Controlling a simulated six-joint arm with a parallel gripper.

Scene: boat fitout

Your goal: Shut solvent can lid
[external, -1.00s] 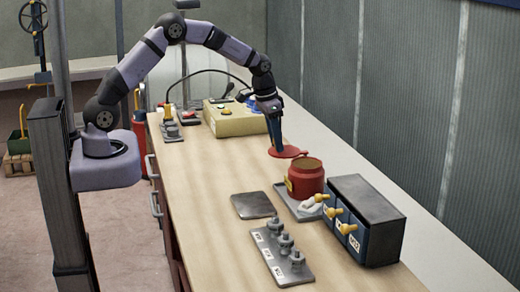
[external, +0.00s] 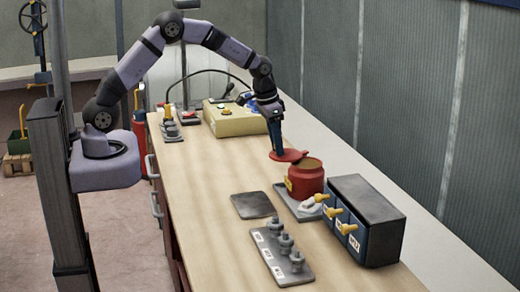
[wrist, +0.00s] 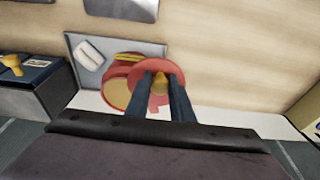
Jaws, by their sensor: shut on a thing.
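The red solvent can (external: 303,184) stands upright on a grey tray, its top open with a tan inside showing. Its round red lid (external: 294,156) is swung up off the mouth at the can's far side, still close to the rim. My gripper (external: 279,150) points down at the lid and is shut on it. In the wrist view the fingers (wrist: 160,86) straddle a small yellowish knob on the lid (wrist: 158,66). The lid overlaps part of the can (wrist: 117,94) there. The hinge is not clear to see.
A white object (external: 311,201) lies on the grey tray (external: 285,200) beside the can. A dark box (external: 368,215) with yellow handles stands close on the right. A grey plate (external: 253,205) and a fitting rack (external: 282,262) lie in front. A yellow box (external: 235,118) sits behind.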

